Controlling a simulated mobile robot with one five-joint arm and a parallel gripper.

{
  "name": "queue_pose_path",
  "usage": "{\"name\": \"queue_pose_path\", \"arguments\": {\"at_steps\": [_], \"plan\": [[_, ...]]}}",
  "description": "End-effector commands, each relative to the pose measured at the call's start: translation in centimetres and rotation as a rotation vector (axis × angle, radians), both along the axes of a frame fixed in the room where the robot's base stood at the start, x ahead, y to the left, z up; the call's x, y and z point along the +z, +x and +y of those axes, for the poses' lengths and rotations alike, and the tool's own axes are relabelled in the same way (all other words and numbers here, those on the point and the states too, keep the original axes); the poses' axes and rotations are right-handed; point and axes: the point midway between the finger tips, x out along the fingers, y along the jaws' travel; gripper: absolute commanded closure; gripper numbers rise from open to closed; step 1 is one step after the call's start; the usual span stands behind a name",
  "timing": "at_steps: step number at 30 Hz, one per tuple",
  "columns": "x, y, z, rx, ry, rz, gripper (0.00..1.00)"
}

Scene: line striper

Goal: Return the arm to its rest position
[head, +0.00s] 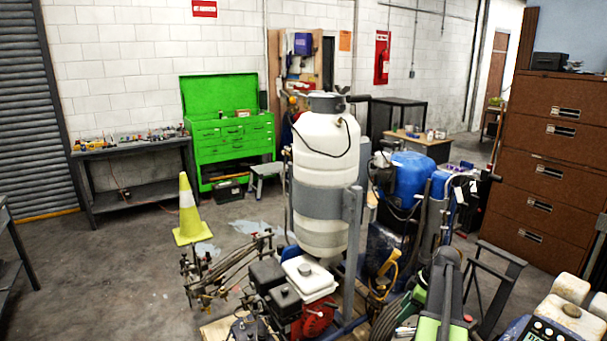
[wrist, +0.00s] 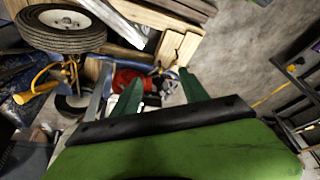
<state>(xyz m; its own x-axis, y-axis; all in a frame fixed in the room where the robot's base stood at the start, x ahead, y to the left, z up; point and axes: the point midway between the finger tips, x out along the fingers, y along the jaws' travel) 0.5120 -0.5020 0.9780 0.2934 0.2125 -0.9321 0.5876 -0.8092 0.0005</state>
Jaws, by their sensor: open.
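My gripper (wrist: 160,88) shows in the wrist view, its two dark green fingers spread apart with nothing held between them. Beyond the fingers lie red and white parts (wrist: 130,80) of the machine and pale wood. In the head view my green and black arm (head: 436,310) is at the lower right, to the right of the line striper. The line striper has a tall white tank (head: 318,140) with a grey band, and a small engine (head: 307,277) at its base. My fingertips cannot be made out in the head view.
A wheel (wrist: 62,27) and timber lie at the upper left of the wrist view. A yellow cone (head: 187,215), a workbench (head: 130,155), a green tool chest (head: 232,130) and a brown drawer cabinet (head: 545,170) stand around. Open floor (head: 110,270) lies at left.

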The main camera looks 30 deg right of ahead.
Motion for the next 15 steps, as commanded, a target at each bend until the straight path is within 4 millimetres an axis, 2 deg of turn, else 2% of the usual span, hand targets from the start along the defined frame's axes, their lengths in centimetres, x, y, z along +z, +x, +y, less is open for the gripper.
{"name": "queue_pose_path", "arguments": {"at_steps": [1,3,5,6,8,9,10,12,15], "plan": [[-0.1,2.8,4.0,0.067,-0.003,0.008,0.48],[-0.2,6.1,9.2,0.143,-0.008,0.024,0.48],[-0.3,8.5,14.0,0.197,-0.012,0.042,0.48],[-0.4,9.8,17.3,0.229,-0.015,0.056,0.48],[-0.5,11.4,22.3,0.268,-0.021,0.079,0.48],[-0.6,12.1,25.7,0.289,-0.026,0.096,0.48],[-0.7,12.6,28.2,0.301,-0.030,0.109,0.48],[-0.9,13.0,33.7,0.315,-0.041,0.141,0.48],[-1.0,12.8,40.1,0.310,-0.061,0.182,0.48]]}}
